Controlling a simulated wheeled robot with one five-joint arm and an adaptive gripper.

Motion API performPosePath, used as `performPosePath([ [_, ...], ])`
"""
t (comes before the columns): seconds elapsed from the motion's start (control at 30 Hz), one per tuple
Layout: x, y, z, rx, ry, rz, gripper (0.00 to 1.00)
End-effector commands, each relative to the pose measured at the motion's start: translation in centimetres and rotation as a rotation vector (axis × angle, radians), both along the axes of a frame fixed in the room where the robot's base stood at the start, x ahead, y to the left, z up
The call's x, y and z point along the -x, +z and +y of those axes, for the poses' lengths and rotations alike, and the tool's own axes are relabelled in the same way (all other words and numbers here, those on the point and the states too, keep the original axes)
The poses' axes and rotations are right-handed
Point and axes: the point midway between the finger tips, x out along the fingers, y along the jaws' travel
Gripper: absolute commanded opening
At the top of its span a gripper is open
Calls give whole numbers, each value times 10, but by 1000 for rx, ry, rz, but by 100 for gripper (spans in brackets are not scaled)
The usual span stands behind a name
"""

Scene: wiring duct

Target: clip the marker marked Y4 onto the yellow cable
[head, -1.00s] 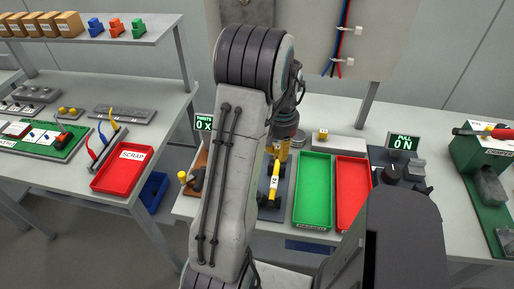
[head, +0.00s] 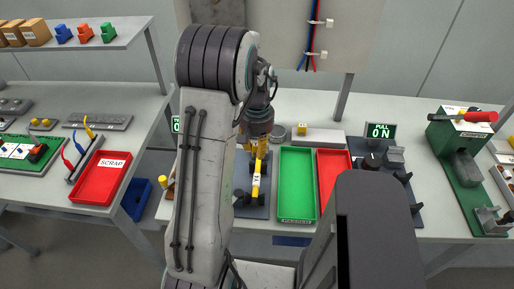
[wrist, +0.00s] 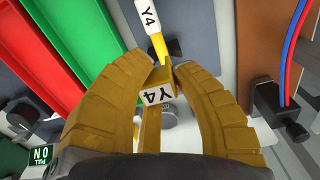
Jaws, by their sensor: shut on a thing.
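My gripper (wrist: 160,75) is shut on a small yellow marker (wrist: 160,74) with a white face reading Y4. The yellow cable (wrist: 161,48) carries a white sleeve, also printed Y4, and runs up to the marker from the top of the wrist view. The marker touches or overlaps the cable there; I cannot tell whether it is clipped on. In the head view my gripper (head: 257,148) points down at the far end of the yellow cable (head: 256,194), which lies over a dark fixture. My arm hides part of the fixture's left side.
A green tray (head: 297,218) and a red tray (head: 320,157) stand right of the fixture. A pull tester with a display (head: 380,131) is farther right. A white block (head: 320,137) with a yellow piece is behind. Red and blue wires (wrist: 291,45) run beside the fixture.

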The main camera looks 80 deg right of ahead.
Motion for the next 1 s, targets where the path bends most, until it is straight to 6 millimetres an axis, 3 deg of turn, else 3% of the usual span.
performPosePath([
  [0.7, 0, -51, 0, 0, 1, 0, 12],
  [1.0, 0, -58, 0, 1, 1, 0, 12],
])
